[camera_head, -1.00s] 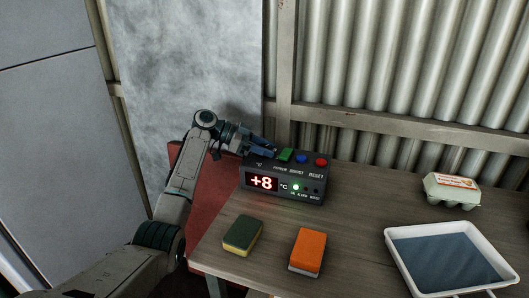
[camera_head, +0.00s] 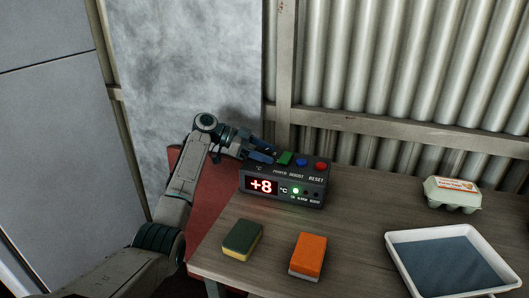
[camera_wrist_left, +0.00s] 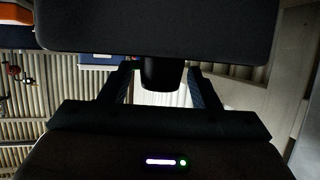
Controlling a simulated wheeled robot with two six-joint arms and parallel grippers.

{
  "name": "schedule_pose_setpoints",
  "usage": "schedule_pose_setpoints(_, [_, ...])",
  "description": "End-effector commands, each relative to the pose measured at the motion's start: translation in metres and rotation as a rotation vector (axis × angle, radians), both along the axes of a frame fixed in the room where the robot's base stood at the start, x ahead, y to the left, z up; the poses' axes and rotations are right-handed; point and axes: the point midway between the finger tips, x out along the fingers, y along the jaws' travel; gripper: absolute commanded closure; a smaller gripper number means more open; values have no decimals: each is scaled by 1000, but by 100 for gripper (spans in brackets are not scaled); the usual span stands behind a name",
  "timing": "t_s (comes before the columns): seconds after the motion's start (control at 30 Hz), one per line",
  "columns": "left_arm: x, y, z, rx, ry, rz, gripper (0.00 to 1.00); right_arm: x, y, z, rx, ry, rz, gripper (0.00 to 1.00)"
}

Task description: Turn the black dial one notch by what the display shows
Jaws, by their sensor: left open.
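The dark control box (camera_head: 285,202) sits at the table's far left. Its red display (camera_head: 262,186) reads +8 °C and a green light glows beside it. Green (camera_head: 285,158), blue (camera_head: 301,161) and red (camera_head: 321,166) buttons are on top. My left gripper (camera_head: 270,155) is open at the box's upper left corner, where its fingers hide the dial in the head view. In the left wrist view a black knob, apparently the dial (camera_wrist_left: 162,76), sticks out of a dark face between the spread fingers (camera_wrist_left: 162,88). Contact cannot be told. My right gripper is out of view.
On the wooden table (camera_head: 345,215), a green-yellow sponge (camera_head: 242,239) and an orange sponge (camera_head: 308,256) lie in front of the box. A white tray (camera_head: 392,251) and an egg carton (camera_head: 452,193) are at the right. The corrugated wall (camera_head: 400,70) stands behind.

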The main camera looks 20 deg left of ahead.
Motion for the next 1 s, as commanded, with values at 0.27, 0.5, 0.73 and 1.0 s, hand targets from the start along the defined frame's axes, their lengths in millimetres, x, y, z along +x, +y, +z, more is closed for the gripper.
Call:
schedule_pose_setpoints(0.27, [-6, 28, 11, 3, -3, 3, 44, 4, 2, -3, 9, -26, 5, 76])
schedule_pose_setpoints(0.5, [-16, 72, 29, 2, 0, 2, 44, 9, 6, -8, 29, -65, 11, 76])
schedule_pose_setpoints(0.73, [-21, 95, 39, 1, 1, 0, 44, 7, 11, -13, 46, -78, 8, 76])
schedule_pose_setpoints(1.0, [-22, 97, 41, 0, 0, -1, 44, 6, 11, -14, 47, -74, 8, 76])
